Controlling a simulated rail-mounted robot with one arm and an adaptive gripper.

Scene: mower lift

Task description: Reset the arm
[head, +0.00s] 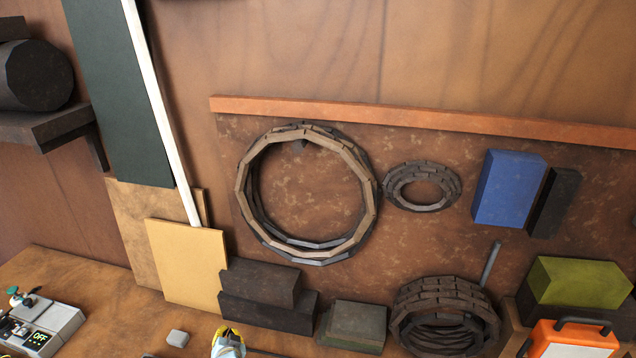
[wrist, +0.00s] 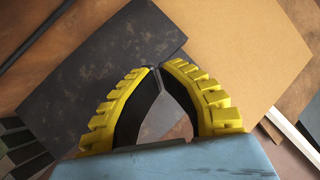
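My gripper (wrist: 158,68) fills the lower middle of the wrist view. Its two yellow, ribbed fingers with black inner pads curve inward and their tips meet. The gap enclosed below the tips shows only a brownish surface, with nothing held. The pale blue gripper body crosses the bottom of that view. In the head view, what looks like the yellow and pale blue end of my gripper (head: 228,343) shows at the bottom edge, in front of dark blocks (head: 265,300). The rest of the arm is not clearly visible.
A tan panel (head: 187,262) leans near the dark blocks; a tan board also shows in the wrist view (wrist: 245,50). A control box marked OFF (head: 45,325) sits lower left. Coils (head: 445,310), a green block (head: 575,283) and an orange case (head: 570,340) stand right.

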